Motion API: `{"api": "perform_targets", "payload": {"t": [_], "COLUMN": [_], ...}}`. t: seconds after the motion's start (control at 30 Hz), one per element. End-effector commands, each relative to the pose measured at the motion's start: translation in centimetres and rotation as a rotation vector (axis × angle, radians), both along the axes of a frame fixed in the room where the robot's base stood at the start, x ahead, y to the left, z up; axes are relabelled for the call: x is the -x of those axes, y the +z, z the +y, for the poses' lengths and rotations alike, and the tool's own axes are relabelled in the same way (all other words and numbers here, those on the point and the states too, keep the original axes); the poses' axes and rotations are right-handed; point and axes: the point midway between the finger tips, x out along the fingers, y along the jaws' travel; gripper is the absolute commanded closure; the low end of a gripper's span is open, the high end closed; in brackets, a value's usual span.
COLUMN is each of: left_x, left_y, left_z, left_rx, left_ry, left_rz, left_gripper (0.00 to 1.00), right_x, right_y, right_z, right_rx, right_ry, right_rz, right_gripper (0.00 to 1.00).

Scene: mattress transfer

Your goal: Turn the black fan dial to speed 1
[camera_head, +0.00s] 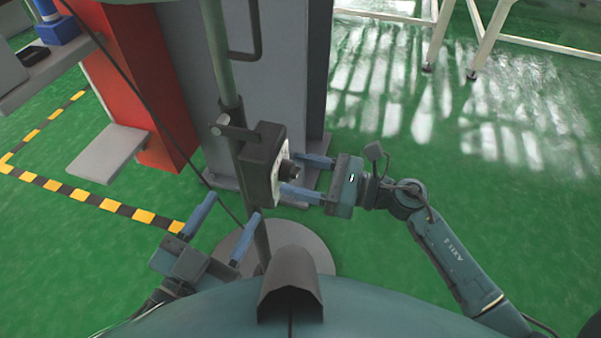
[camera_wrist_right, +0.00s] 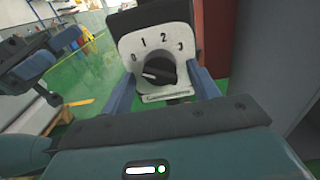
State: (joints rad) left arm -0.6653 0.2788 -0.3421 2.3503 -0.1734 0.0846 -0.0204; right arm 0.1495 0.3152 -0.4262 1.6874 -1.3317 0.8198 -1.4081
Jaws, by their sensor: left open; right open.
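The black fan dial (camera_head: 290,169) sits on the pale face of a dark control box (camera_head: 262,150) mounted on the fan's pole. In the right wrist view the dial (camera_wrist_right: 157,70) shows below the marks 0, 1, 2 and 3. Its light-edged grip bar points left, toward the 0 side. My right gripper (camera_head: 292,174) is open, facing the box, with one finger on each side of the dial. I cannot tell whether the fingers touch it. My left gripper (camera_head: 232,208) is open and empty, low and left of the pole; it also shows in the right wrist view (camera_wrist_right: 62,52).
The fan's pole (camera_head: 222,65) rises from a round grey base (camera_head: 318,262). A grey cabinet (camera_head: 185,70) and a red panel (camera_head: 130,80) stand behind it. A dark cable hangs left of the pole. Green floor (camera_head: 400,140) is open to the right.

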Motion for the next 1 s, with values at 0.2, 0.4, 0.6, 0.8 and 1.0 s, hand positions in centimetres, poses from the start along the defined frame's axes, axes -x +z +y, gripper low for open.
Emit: {"api": "perform_targets", "payload": {"t": [0.2,0.4,0.6,0.8,1.0], "left_x": [0.01,0.01,0.00,-0.03,-0.06], "left_y": [0.02,0.03,0.04,0.07,0.19], "left_z": [-0.01,-0.03,-0.03,-0.04,-0.04], "left_rx": [0.001,0.001,0.000,0.001,-0.001], "left_ry": [0.000,0.000,-0.001,-0.001,-0.001], "left_rz": [0.000,0.000,-0.001,-0.002,-0.003], "left_gripper": [0.45,0.45,0.45,0.45,0.45], "right_x": [-0.15,-0.13,-0.12,-0.10,-0.09], "right_y": [0.02,0.02,0.01,0.00,0.02], "right_z": [0.38,0.35,0.33,0.32,0.32], "right_rx": [0.000,0.000,0.000,0.000,-0.001], "right_ry": [-0.001,0.000,0.000,0.000,0.000], "right_rz": [-0.001,0.000,0.000,0.000,0.006], "right_gripper": [0.40,0.47,0.63,0.79,0.84]}}
